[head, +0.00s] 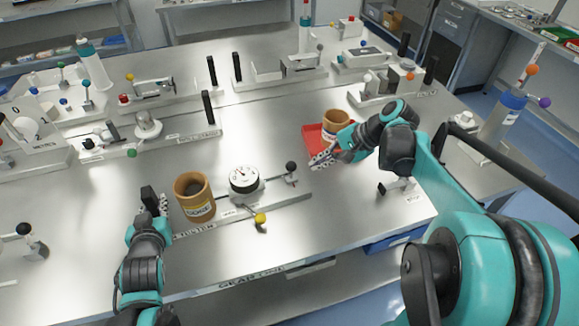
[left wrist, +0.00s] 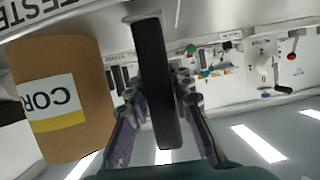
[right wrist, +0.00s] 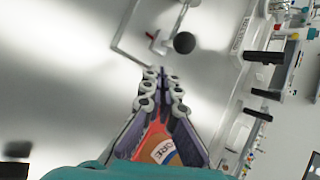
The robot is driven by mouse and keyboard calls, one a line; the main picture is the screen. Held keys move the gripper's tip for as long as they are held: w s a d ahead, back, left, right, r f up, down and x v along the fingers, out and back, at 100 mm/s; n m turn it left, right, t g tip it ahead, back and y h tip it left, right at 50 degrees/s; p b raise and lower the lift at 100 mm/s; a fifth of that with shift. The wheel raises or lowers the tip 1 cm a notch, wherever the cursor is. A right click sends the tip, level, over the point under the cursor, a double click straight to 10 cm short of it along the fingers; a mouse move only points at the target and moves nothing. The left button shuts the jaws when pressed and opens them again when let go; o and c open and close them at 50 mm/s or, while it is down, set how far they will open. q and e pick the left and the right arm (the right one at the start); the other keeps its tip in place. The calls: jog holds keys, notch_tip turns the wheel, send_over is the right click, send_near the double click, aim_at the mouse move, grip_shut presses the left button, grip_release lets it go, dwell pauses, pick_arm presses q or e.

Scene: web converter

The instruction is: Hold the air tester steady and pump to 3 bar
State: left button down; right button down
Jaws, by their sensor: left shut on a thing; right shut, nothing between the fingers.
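The air tester (head: 226,213) is a long metal base near the table's front, labelled along its edge. It carries a round white gauge (head: 244,179), a lever with a black knob (head: 291,167) and a yellow knob (head: 260,218). I cannot read the needle clearly. My left gripper (head: 153,208) is shut on the upright black handle (left wrist: 155,85) at the tester's left end. My right gripper (head: 322,160) is shut and empty, right of the black knob and apart from it. In the right wrist view the black knob (right wrist: 184,42) lies beyond my fingertips (right wrist: 162,80).
A brown core (head: 195,197) stands between the black handle and the gauge. Another core (head: 335,121) sits in a red tray (head: 313,138) behind my right gripper. Other fixtures with black handles (head: 208,107) line the back. Bare table lies right of the tester.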

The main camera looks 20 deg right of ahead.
aim_at(291, 170)
jog(key=s+d+t, duration=0.1)
jog(key=s+d+f+n+t+y, duration=0.1)
jog(key=d+t, duration=0.1)
jog(key=s+d+n+t+y, duration=0.1)
jog(key=s+d, duration=0.1)
jog(key=shift+f+t, duration=0.2)
jog(key=shift+t, duration=0.1)
jog(key=s+d+r+n+t+y, duration=0.1)
jog(key=s+d+r+n+t, duration=0.1)
jog(key=s+t, duration=0.2)
jog(key=x, duration=0.3)
jog(key=a+x, duration=0.1)
jog(key=x, duration=0.3)
jog(key=s+x, duration=0.1)
jog(key=x, duration=0.3)
jog(key=shift+a+f, duration=0.25)
jog(key=shift+a, duration=0.2)
jog(key=shift+w+a+f, duration=0.15)
jog(key=shift+a, duration=0.6)
